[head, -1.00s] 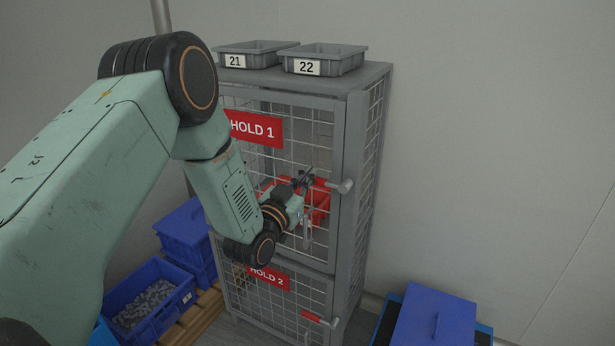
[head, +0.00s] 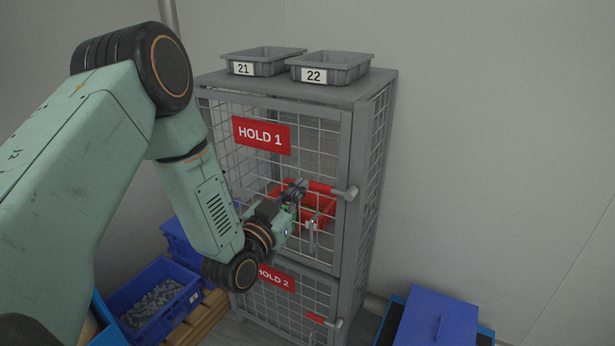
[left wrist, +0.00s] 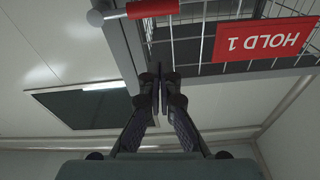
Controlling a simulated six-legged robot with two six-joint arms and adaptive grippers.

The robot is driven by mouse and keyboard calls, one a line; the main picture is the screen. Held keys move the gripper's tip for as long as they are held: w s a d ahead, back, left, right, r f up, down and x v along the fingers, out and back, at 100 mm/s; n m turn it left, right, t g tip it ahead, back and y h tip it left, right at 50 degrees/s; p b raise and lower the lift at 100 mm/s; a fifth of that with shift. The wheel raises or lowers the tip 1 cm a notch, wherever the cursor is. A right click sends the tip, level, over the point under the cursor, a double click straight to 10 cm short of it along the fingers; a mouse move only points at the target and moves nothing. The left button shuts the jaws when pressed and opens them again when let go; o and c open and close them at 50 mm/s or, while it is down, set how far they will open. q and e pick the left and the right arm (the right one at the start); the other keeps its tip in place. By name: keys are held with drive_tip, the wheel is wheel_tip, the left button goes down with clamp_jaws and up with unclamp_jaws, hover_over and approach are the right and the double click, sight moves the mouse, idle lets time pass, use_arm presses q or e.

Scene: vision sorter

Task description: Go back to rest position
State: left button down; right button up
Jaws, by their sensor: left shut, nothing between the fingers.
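My left gripper (head: 294,190) is in front of the upper cage door, near the red door handle (head: 322,187). In the left wrist view its fingers (left wrist: 156,90) are together with nothing between them. The red handle also shows at the top of that view (left wrist: 152,8), apart from the fingertips. The HOLD 1 door (head: 240,165) looks closed. A red bin (head: 318,208) shows behind its mesh. My right gripper is not in view.
Grey trays 21 (head: 262,55) and 22 (head: 345,62) stand on the cage top. The HOLD 2 door (head: 262,302) is below. A blue bin of grey parts (head: 185,318) is at lower left, a blue box (head: 437,318) at lower right. Open floor space is hardly visible.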

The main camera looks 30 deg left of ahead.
use_arm(q)
drive_tip(key=s+d+f+n+g, duration=0.1)
drive_tip(key=s+d+f+g, duration=0.1)
drive_tip(key=s+f+g, duration=0.55)
drive_tip(key=s+d+f+n+g, duration=0.2)
drive_tip(key=s+f+g, duration=0.2)
drive_tip(key=s+f, duration=0.65)
drive_tip(key=s+d+f+g, duration=0.1)
drive_tip(key=s+f+g, duration=0.1)
drive_tip(key=s+f, duration=0.2)
drive_tip(key=s+f+g+b, duration=0.1)
drive_tip(key=s+f+g, duration=0.2)
drive_tip(key=s, duration=0.7)
drive_tip(key=s+d+f+g+y, duration=0.1)
drive_tip(key=s+f+g, duration=0.2)
drive_tip(key=s+f, duration=0.2)
drive_tip(key=shift+s+d+m+b, duration=0.35)
drive_tip(key=shift+s+m+b, duration=0.05)
drive_tip(key=shift+s, duration=0.8)
drive_tip(key=shift+f, duration=0.1)
